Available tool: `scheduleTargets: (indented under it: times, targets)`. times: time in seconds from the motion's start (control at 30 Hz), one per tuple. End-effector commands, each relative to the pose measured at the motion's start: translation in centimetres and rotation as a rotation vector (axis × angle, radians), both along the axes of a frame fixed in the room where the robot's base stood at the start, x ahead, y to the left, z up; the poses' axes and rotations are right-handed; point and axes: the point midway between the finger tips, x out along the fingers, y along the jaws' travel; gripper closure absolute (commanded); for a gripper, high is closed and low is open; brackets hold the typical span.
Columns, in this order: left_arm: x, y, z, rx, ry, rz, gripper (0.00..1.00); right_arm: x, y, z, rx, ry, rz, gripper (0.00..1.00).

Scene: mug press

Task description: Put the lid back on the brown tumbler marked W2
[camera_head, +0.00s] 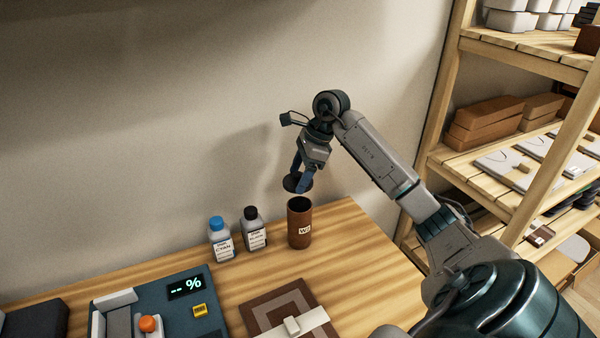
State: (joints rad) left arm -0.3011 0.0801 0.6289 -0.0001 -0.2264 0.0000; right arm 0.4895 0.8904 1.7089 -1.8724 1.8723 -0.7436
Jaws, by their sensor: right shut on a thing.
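The brown tumbler (299,223) marked W2 stands upright and open near the back right of the wooden table. Its dark mouth faces up. My right gripper (301,180) is above the tumbler, pointing down, and is shut on the dark round lid (292,184). The lid is a short way above the rim and a little to its left, apart from it. Part of the lid is hidden behind a blue finger. My left gripper is not in this view.
A device with a percent display (187,287) and a brown patterned mat (264,314) lie nearer. Wooden shelves (480,165) stand at the right. The table right of the tumbler is clear.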

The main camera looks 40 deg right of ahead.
Motion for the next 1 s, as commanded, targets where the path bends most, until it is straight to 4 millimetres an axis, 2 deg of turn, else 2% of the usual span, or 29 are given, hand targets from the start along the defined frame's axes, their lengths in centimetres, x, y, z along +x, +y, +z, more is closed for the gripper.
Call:
scheduleTargets:
  times: [0.27, 0.6, 0.7, 1.0]
  targets:
    - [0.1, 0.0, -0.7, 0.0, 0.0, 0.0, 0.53, 0.0, 0.0, -1.2, 0.0, 0.001, 0.0, 0.53]
    - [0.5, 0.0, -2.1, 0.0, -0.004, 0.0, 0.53, -0.1, 0.0, -4.4, -0.001, 0.002, 0.0, 0.53]
    - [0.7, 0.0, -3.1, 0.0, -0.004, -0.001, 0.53, 0.0, 0.0, -5.5, -0.001, 0.0, 0.001, 0.53]
    - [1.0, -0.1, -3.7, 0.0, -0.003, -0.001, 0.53, 0.0, 0.0, -6.4, 0.0, 0.0, 0.0, 0.53]
